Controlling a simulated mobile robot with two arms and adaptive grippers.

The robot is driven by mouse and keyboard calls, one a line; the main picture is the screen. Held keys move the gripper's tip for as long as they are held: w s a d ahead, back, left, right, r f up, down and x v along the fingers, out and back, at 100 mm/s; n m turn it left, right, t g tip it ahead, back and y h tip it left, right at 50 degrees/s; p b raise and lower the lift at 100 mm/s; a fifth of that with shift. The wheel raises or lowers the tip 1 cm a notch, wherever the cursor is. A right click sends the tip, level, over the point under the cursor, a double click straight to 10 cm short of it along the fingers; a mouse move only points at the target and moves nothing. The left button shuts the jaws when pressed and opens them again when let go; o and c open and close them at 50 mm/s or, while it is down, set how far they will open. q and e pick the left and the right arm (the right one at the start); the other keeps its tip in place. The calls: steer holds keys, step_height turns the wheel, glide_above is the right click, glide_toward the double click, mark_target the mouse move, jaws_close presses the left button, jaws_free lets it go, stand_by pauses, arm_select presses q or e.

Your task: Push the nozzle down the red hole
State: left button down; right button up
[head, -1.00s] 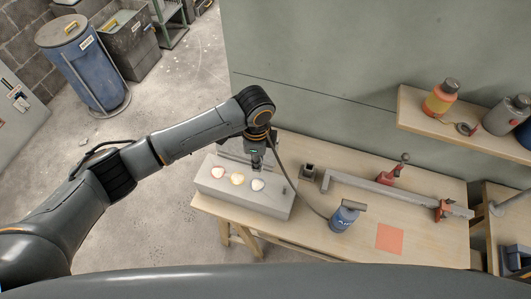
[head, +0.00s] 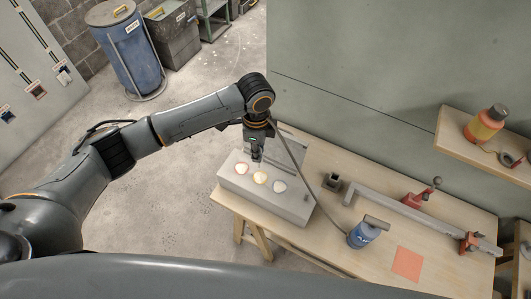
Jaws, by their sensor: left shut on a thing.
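A grey block (head: 263,204) on the near left of the bench has a row of three pale openings with coloured rims. The red hole (head: 241,169) is at the left, a yellow hole (head: 260,177) in the middle, and a white hole (head: 280,187) at the right. My left gripper (head: 257,156) points down above the block, near the yellow hole and right of the red one. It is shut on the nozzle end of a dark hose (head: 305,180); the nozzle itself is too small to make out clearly. My right gripper is out of view.
The hose runs to a blue canister (head: 363,232) on the wooden bench (head: 330,222). A small dark square holder (head: 332,182), a long grey bar with red clamps (head: 400,208) and an orange sheet (head: 407,263) also lie there. A shelf (head: 455,140) holds an orange bottle.

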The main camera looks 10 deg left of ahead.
arm_select(q)
steer(key=shift+w+a+n+b, duration=0.5)
steer(key=shift+w+a+b, duration=0.7)
steer(key=shift+a, duration=2.05)
steer(key=shift+s+d+f+n+b, duration=0.1)
steer(key=shift+f+n+b, duration=0.3)
steer(key=shift+f, duration=0.95)
steer(key=shift+d+f+n+b, duration=0.15)
steer(key=shift+f+n, duration=0.45)
steer(key=shift+f, duration=0.75)
steer(key=shift+a, duration=0.1)
steer(key=shift+p, duration=1.15)
steer(key=shift+f+b, duration=0.5)
steer(key=shift+f, duration=1)
steer(key=shift+f+b, duration=0.75)
steer(key=shift+f, duration=0.6)
steer(key=c, duration=1.1)
jaws_free()
